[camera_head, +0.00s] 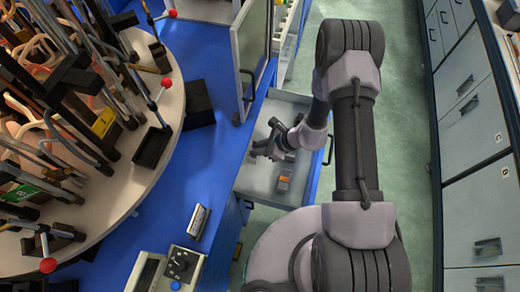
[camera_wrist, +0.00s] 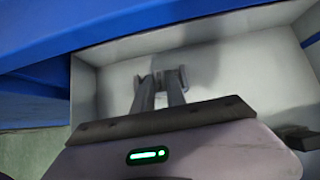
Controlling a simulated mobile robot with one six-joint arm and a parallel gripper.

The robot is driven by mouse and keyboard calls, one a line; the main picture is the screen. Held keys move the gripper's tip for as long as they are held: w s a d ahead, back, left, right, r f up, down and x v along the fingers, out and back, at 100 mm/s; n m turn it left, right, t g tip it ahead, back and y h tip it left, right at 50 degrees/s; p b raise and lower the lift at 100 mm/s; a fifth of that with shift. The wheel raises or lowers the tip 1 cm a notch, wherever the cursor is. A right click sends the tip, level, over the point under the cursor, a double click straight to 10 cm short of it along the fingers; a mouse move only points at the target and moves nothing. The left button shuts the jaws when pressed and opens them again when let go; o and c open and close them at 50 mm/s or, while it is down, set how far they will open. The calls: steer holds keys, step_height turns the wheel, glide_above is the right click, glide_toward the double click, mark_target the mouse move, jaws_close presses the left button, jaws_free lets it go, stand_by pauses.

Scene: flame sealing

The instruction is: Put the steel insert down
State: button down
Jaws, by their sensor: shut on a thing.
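My gripper (camera_head: 268,150) is low inside an open pale grey drawer (camera_head: 300,102), which also shows in the wrist view (camera_wrist: 240,58). In the wrist view its two fingers (camera_wrist: 162,80) point down toward the drawer floor, with their tips close together. The gripper is shut on the steel insert. The insert is grey like the fingertips and hard to tell apart from them. I cannot tell whether it touches the drawer floor.
A small grey and orange item (camera_head: 284,181) lies in the drawer near its front. A blue bench (camera_head: 205,75) with a round, crowded turntable (camera_head: 150,190) is at the left. A cabinet door (camera_head: 250,45) stands open above the drawer. Cabinets (camera_head: 475,130) line the right, beyond clear floor.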

step_height(320, 180, down, 4)
steer(key=shift+a+r+b, duration=0.1)
steer(key=shift+r+b, duration=0.05)
steer(key=shift+b, duration=0.95)
steer(key=shift+w+r, duration=0.1)
steer(key=shift+r, duration=0.1)
steer(key=shift+f, duration=0.2)
steer(key=c, duration=1.4)
jaws_free()
steer(key=shift+o, duration=0.2)
steer(key=r+p+v, duration=0.1)
steer(key=p+v, duration=0.4)
steer(key=v, duration=0.8)
steer(key=w+a+r+n, duration=0.15)
steer(key=r+n, duration=0.25)
steer(key=r, duration=0.5)
steer(key=a+r+n, duration=0.2)
steer(key=r+n, duration=0.1)
steer(key=r, duration=0.5)
steer(key=s+d+r+n+t+h, duration=0.1)
steer(key=s+d+r+n+h, duration=0.1)
steer(key=s+r+n, duration=0.3)
steer(key=s+d+r+n+t+h, duration=0.2)
steer(key=s+r+n, duration=0.3)
steer(key=s+r, duration=0.6)
step_height(320, 180, up, 5)
steer(key=shift+d+f+n+h, duration=0.2)
steer(key=shift+n+h, duration=0.2)
steer(key=shift+h, duration=0.5)
